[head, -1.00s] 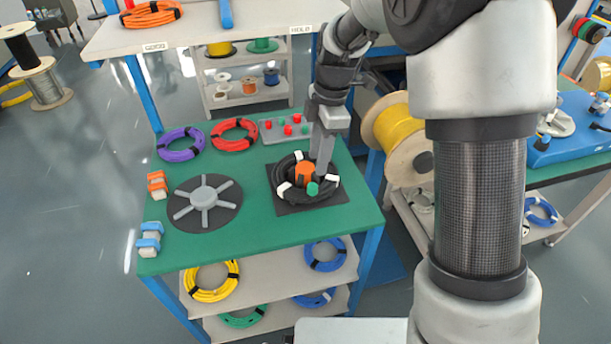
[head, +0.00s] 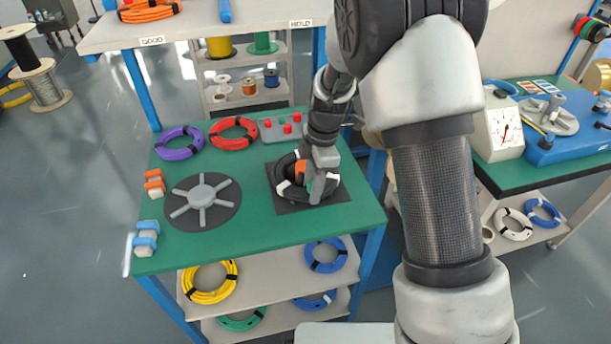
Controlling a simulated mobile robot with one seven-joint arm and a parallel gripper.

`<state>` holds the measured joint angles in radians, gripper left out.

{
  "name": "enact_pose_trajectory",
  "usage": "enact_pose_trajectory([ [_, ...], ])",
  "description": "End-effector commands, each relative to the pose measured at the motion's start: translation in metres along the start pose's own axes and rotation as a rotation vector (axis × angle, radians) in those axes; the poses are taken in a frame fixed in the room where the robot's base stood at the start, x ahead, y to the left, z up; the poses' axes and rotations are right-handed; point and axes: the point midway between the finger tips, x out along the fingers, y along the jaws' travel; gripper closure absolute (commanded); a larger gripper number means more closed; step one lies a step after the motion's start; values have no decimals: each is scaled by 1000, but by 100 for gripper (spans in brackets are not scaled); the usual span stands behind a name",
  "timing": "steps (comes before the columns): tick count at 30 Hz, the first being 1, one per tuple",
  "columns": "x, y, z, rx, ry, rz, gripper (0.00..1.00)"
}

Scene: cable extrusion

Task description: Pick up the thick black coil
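The thick black coil (head: 283,187) lies on a dark square mat (head: 288,205) at the right of the green table. White ties or clips show on it, and an orange object (head: 300,168) stands inside its ring. My gripper (head: 318,192) points down over the right front part of the coil and hides some of it. The fingers overlap the coil in this view. I cannot tell whether they touch it or whether they are open or shut.
A grey spoked disc (head: 202,200), a purple coil (head: 180,145) and a red coil (head: 233,134) lie on the green table (head: 240,245). A tray with red buttons (head: 283,127) is behind the black coil. Orange (head: 154,183) and blue (head: 147,238) clamps line the left edge.

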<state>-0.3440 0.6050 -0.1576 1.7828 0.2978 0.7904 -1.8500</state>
Motion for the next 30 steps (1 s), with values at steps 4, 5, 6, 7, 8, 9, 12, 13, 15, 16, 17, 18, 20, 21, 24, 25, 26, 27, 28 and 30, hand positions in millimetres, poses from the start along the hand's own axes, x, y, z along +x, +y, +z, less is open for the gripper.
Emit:
enact_pose_trajectory([
  [4,-1,0,0,0,0,0,71],
  [5,-1,0,0,0,0,0,76],
  [6,-1,0,0,0,0,0,83],
  [7,-1,0,0,0,0,0,88],
  [8,-1,0,0,0,0,0,93],
  [9,-1,0,0,0,0,0,100],
  [12,-2,1,0,-1,0,2,100],
  [13,-2,1,0,-1,0,2,100],
  [15,-2,1,0,-1,0,2,100],
  [16,-2,1,0,-1,0,2,100],
  [17,-2,1,0,-1,0,3,100],
  [18,-4,1,0,-1,0,3,100],
  [20,-9,1,-1,-1,0,4,100],
  [21,-14,2,-1,-2,0,5,100],
  [24,-32,2,-4,-2,0,7,100],
  [25,-38,2,-5,-2,0,7,100],
  [26,-45,2,-5,-3,0,8,100],
  [27,-53,2,-6,-2,0,8,100],
  [28,-59,2,-6,-1,0,8,100],
  [30,-72,2,-8,-1,0,7,100],
])
